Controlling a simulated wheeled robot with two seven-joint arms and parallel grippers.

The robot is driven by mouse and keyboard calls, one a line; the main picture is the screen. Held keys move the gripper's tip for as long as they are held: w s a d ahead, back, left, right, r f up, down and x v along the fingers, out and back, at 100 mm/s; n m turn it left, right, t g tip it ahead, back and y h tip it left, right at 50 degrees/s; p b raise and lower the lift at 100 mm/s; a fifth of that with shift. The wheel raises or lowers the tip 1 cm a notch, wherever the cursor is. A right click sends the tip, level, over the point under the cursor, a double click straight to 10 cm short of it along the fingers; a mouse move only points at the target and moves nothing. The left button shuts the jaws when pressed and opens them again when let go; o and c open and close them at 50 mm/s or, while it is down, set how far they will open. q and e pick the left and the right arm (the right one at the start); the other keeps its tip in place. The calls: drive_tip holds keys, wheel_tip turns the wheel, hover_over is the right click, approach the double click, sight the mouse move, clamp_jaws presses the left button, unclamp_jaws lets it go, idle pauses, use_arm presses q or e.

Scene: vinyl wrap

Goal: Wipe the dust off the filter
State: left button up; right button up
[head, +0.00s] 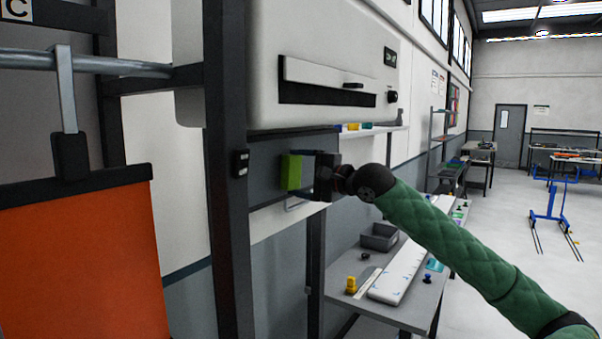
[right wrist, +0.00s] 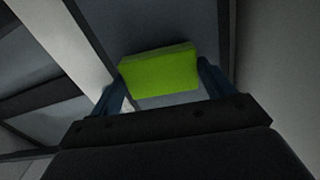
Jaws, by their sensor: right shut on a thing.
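My right gripper (head: 310,174) is shut on a bright green block (head: 291,172), which looks like a sponge or duster. The block sits sideways in front of a dark grey panel (head: 264,186) under the white machine. This panel may be the filter; no label or clear dust shows on it. In the right wrist view the green block (right wrist: 160,72) is between the two blue fingers, with a grey surface behind it. I cannot tell whether the block touches that surface. My left gripper is out of view.
The white machine (head: 300,60) hangs just above my right gripper. A dark upright post (head: 228,200) stands left of it. An orange sheet (head: 80,250) hangs at the left. A grey bench (head: 410,305) with a bin (head: 380,237) and a white roll (head: 398,272) stands below my arm.

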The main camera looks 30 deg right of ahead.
drive_tip(key=shift+w+a+p, duration=0.2)
drive_tip(key=shift+w+p, duration=0.25)
drive_tip(key=shift+p, duration=0.05)
drive_tip(key=shift+d, duration=0.1)
drive_tip(key=shift+w+d+p, duration=0.15)
drive_tip(key=shift+w+d, duration=0.45)
drive_tip(key=shift+d, duration=0.85)
drive_tip(key=shift+w+d+p, duration=0.1)
drive_tip(key=shift+w+d, duration=0.5)
drive_tip(key=shift+d, duration=0.85)
drive_tip(key=shift+w+d+p, duration=0.15)
drive_tip(key=shift+w+d, duration=0.45)
drive_tip(key=shift+d, duration=0.85)
drive_tip(key=shift+w+d+p, duration=0.15)
drive_tip(key=shift+w+d, duration=0.15)
drive_tip(key=shift+d, duration=0.35)
drive_tip(key=shift+w+d+p, duration=0.15)
drive_tip(key=shift+w+d, duration=0.15)
drive_tip(key=shift+d, duration=0.3)
drive_tip(key=d, duration=0.1)
drive_tip(key=w+d, duration=0.1)
drive_tip(key=d, duration=0.1)
drive_tip(key=shift+w+d, duration=0.15)
drive_tip(key=shift+d, duration=0.05)
